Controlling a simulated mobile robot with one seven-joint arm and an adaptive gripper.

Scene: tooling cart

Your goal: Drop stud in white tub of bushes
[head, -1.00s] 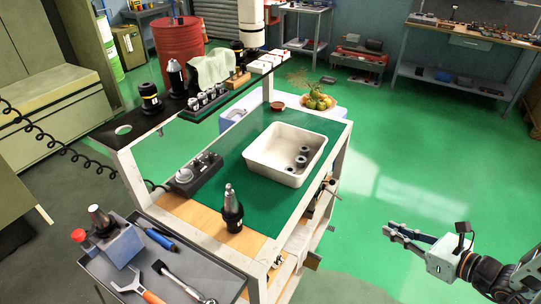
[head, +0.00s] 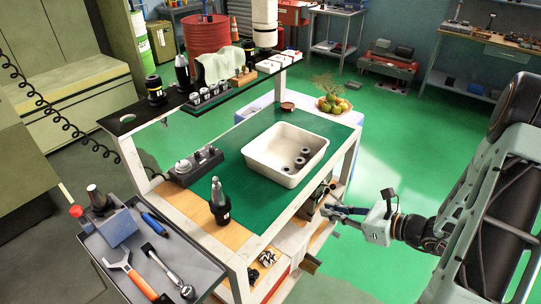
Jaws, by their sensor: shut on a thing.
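The white tub (head: 262,165) stands on the green mat of the cart's top. Several dark grey ring-shaped bushes (head: 301,162) lie in its right part. My gripper (head: 328,209) is at the right side of the cart, outside it, to the right of and lower in the picture than the tub. Its fingers point left towards the cart's side. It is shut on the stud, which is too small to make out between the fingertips.
The cart's right edge (head: 347,150) lies between my gripper and the tub. A dark tool holder (head: 219,202) stands upright at the cart's front. A raised black shelf (head: 130,125) runs behind the mat.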

